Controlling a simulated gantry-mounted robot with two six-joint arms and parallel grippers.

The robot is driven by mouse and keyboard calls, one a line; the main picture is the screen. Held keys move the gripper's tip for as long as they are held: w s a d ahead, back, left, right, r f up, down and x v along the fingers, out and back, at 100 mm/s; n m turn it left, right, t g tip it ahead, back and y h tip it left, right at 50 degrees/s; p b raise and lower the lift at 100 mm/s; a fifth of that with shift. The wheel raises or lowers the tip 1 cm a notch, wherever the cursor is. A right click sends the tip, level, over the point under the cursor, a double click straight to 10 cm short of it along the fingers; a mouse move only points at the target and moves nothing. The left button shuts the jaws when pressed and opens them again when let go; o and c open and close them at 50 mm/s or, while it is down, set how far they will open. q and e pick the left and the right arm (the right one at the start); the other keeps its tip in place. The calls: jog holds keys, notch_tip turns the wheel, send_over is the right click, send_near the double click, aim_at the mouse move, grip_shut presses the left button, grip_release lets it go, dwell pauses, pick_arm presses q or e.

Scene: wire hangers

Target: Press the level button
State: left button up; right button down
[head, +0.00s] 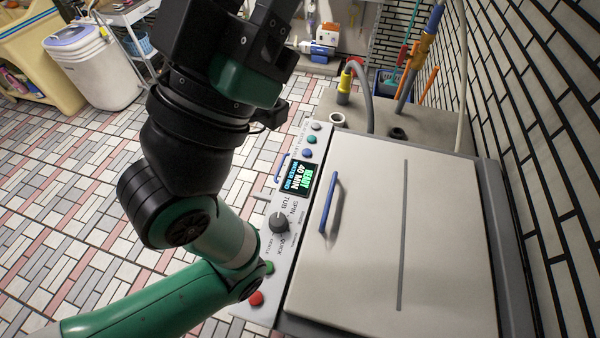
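The washing machine's control panel (294,200) runs along the left side of its light lid. Near its top end are three small round buttons: a grey one (317,126), a blue-green one (311,139) and a blue one (308,153). Their small labels are too blurred to tell which is the level button. Below them a display (299,178) reads READY, 40 MIN, WATER MID. My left gripper (262,40) is raised at the top, left of the panel and apart from the buttons. Its fingers are partly cut off, so its opening is unclear. My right gripper is out of view.
The panel also has a dark knob (279,222), a green button (268,267) partly behind my arm, and a red button (256,298). The lid (375,240) has a blue handle (329,202). Hoses rise behind the machine; a brick wall (545,120) stands right. Tiled floor lies left.

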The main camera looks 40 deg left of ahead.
pick_arm(q)
grip_shut()
dwell(1.3)
